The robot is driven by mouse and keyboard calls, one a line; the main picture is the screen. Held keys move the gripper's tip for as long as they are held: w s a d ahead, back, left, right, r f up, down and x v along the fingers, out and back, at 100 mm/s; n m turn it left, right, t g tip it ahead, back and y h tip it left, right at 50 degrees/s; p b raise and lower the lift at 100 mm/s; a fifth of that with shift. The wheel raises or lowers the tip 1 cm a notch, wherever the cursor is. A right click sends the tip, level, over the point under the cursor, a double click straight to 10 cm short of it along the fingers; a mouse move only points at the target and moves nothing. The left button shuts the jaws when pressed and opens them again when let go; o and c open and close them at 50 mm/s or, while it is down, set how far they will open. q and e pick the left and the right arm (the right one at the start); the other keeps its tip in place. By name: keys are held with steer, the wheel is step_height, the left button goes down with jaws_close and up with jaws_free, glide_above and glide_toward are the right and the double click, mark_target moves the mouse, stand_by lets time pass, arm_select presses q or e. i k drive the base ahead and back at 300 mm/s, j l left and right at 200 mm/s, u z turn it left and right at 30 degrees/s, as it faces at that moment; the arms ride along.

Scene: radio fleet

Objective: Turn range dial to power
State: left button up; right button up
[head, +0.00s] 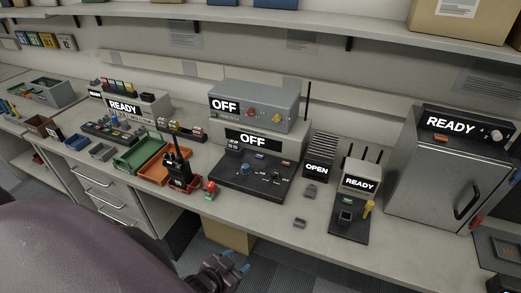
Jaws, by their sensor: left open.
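A black panel (262,187) with a blue knob (246,169), small dials and coloured buttons lies on the bench at centre. Behind it, a white unit (226,136) has a display reading OFF. A grey box (262,98) on top also reads OFF and has a red knob and a yellow one. Labels are too small to tell which control is the range dial. My left gripper (236,263) is low at the bottom centre, in front of and below the bench edge. It is open with blue fingertips, empty and apart from the panel. My right gripper is not in view.
A handheld radio (178,166) stands upright left of the panel, near a red-topped item (210,190) by the bench edge. A READY device (360,180) with antennas and a steel cabinet (445,165) stand at right. Trays (140,155) lie left. A shelf overhangs the back.

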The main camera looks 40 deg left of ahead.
mark_target(274, 174)
steer(key=u, duration=1)
steer(key=i+l, duration=0.05)
